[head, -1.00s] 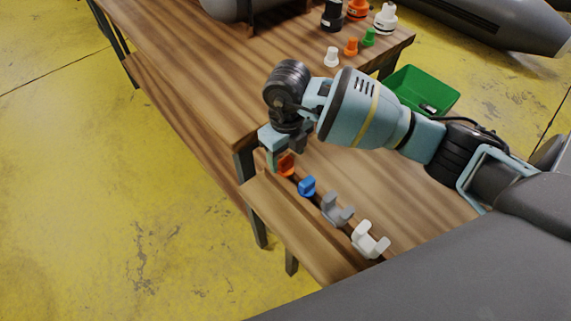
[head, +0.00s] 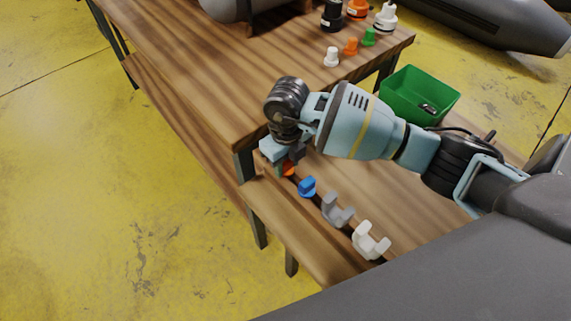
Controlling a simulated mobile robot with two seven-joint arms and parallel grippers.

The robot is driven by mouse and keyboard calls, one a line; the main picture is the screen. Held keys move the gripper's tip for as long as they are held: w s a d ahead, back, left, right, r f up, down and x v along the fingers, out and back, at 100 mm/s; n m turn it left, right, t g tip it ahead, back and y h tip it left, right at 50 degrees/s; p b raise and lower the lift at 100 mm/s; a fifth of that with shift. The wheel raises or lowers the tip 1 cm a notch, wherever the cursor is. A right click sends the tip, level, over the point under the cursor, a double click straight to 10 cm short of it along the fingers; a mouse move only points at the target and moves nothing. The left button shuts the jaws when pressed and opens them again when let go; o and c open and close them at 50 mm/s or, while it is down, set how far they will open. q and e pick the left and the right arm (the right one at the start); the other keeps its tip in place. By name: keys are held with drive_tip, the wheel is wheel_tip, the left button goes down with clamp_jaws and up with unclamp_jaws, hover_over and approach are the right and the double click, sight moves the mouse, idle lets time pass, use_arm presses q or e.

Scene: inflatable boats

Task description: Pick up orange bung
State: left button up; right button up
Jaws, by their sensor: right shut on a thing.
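The orange bung (head: 289,169) stands at the far end of a row of parts along the lower bench's front edge. It is mostly hidden behind my right gripper. My right gripper (head: 283,164) points down and is shut on the orange bung, its fingers on either side. I cannot tell whether the bung is still touching the bench. My left gripper is not in view.
A blue bung (head: 307,187), a grey clip (head: 337,211) and a white clip (head: 370,241) continue the row. A green bin (head: 420,95) stands behind my right arm. Small white (head: 332,57), orange (head: 351,47) and green (head: 369,37) parts stand on the higher table.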

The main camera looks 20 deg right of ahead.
sight(287, 162)
drive_tip(key=shift+r, duration=0.15)
use_arm(q)
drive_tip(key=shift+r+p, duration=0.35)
drive_tip(key=shift+p, duration=0.05)
use_arm(e)
wheel_tip(287, 162, up, 10)
drive_tip(key=shift+f, duration=0.1)
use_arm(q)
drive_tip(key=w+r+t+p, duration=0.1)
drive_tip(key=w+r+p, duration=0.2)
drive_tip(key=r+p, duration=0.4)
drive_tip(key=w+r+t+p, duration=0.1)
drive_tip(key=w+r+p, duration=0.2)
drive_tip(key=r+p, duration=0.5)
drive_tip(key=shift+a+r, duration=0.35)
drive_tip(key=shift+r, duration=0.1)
use_arm(e)
drive_tip(key=s+d+r+n, duration=0.2)
drive_tip(key=s+n, duration=0.4)
drive_tip(key=n, duration=1)
drive_tip(key=s+d+r+n, duration=0.3)
drive_tip(key=s+n, duration=0.3)
drive_tip(key=n, duration=1)
drive_tip(key=shift+s+d+r, duration=0.25)
drive_tip(key=shift+d+r, duration=0.1)
drive_tip(key=shift+r, duration=0.4)
drive_tip(key=shift+s, duration=0.1)
